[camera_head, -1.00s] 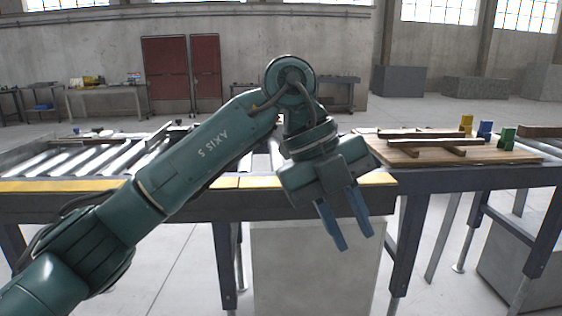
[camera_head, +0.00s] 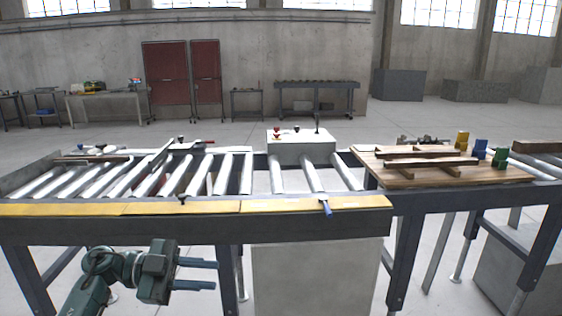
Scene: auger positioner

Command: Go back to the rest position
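My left gripper (camera_head: 197,274) is low in the head view, in front of the conveyor table and below its front edge. Its two blue fingers point to the right and stand apart, with nothing between them. My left arm is folded low at the bottom left, touching nothing that I can see. My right gripper is not in view.
A roller conveyor table (camera_head: 118,209) with a yellow front edge spans the middle. A white control box (camera_head: 300,150) stands at its back. A wooden board (camera_head: 450,178) with wooden bars and coloured blocks lies at right. A grey cabinet (camera_head: 318,280) stands below.

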